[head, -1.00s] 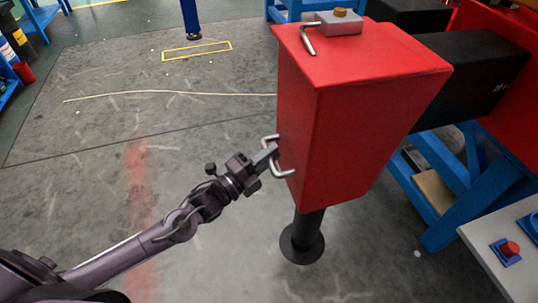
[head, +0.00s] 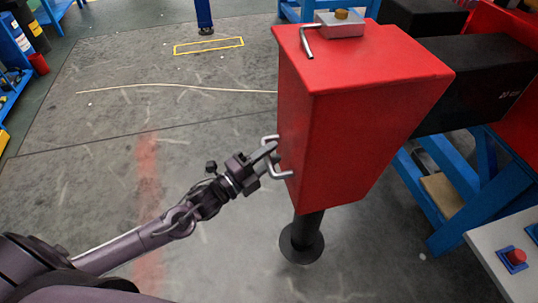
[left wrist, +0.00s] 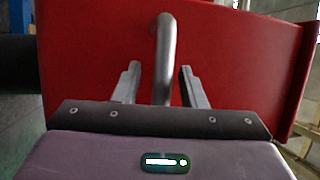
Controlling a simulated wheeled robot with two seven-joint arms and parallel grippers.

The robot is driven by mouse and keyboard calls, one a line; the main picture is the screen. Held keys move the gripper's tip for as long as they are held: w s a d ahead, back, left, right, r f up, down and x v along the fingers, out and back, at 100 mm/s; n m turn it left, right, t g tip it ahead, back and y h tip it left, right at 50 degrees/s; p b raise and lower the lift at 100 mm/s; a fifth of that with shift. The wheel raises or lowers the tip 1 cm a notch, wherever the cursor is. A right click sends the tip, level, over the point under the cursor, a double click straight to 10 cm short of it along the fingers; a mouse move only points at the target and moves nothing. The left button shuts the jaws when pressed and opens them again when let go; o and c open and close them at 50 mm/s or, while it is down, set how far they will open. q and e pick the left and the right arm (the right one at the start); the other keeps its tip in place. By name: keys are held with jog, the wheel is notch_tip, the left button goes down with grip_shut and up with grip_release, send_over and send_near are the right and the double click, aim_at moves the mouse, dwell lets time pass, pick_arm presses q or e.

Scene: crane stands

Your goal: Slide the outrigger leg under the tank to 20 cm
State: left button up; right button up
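The outrigger leg is a red box (head: 355,130) on a black beam (head: 470,75), with a dark post and round foot (head: 300,245) below. A metal U-shaped handle (head: 281,173) sticks out from its left face. My left gripper (head: 268,152) is at this handle. Pale marking (head: 515,95) shows on the beam. My right gripper is out of view. I cannot make out a tank.
A grey block with a bent pin (head: 340,24) sits on the red box. A blue trestle (head: 460,195) and a panel with a red button (head: 515,255) stand at right. Blue shelving (head: 12,75) is far left.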

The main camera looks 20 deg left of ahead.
pick_arm(q)
jog(key=shift+s+a, duration=0.1)
jog(key=shift+s, duration=0.05)
jog(key=v, duration=0.7)
jog(key=shift+s, duration=0.2)
jog(key=shift+a+f, duration=0.1)
jog(key=shift+a, duration=0.1)
